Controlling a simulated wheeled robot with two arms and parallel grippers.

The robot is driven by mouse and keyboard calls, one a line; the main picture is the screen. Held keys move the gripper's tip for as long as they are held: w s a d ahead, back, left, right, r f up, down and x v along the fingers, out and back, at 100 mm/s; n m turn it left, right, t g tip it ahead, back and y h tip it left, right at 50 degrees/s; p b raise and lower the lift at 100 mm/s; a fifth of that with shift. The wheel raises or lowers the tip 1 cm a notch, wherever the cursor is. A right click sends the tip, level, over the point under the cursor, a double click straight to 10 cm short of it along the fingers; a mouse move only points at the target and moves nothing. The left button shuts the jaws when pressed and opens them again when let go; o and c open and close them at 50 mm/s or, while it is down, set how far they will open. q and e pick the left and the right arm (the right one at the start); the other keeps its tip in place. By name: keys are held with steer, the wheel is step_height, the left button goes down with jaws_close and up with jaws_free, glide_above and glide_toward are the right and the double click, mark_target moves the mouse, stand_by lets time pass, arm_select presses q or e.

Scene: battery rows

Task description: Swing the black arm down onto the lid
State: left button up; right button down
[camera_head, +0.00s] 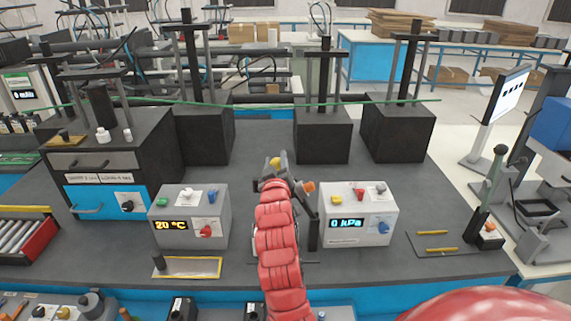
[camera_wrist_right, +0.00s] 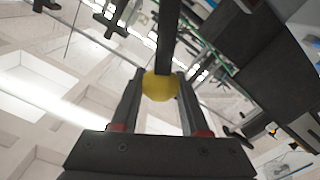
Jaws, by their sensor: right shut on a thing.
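My right gripper (camera_head: 276,168) is in the middle of the head view, above the bench between two light grey meter boxes. In the right wrist view its two fingers (camera_wrist_right: 159,90) are shut on a yellow ball knob (camera_wrist_right: 160,86). A black bar, the black arm (camera_wrist_right: 166,38), runs from the knob to the top of that view. My red forearm covers much of the device there. A dark upright (camera_head: 313,230) and an orange knob (camera_head: 309,187) show beside it. I cannot make out the lid. My left gripper is not in view.
A grey box reading 20 °C (camera_head: 188,228) stands left, and one reading 0 kPa (camera_head: 358,228) stands close on the right. Black blocks with posts (camera_head: 322,140) stand behind. A lever on a plate (camera_head: 490,200) stands far right.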

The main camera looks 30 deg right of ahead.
steer(key=w+a+f+n+b, duration=0.2)
steer(key=a+f+n+b, duration=0.1)
steer(key=f, duration=0.4)
steer(key=w+a+f+n+b, duration=0.2)
steer(key=a+f+n+b, duration=0.2)
steer(key=f+n+b, duration=0.1)
steer(key=w+a+f+n+b, duration=0.2)
steer(key=a+f+n+b, duration=0.2)
steer(key=f, duration=0.6)
steer(key=shift+w+b, duration=0.35)
steer(key=shift+b, duration=0.4)
steer(key=shift+f+n, duration=0.15)
steer(key=shift+n, duration=0.15)
steer(key=shift+c, duration=2)
jaws_free()
steer(key=b+v, duration=0.2)
steer(key=v, duration=1.5)
steer(key=shift+s+b, duration=0.25)
steer(key=shift+b, duration=0.15)
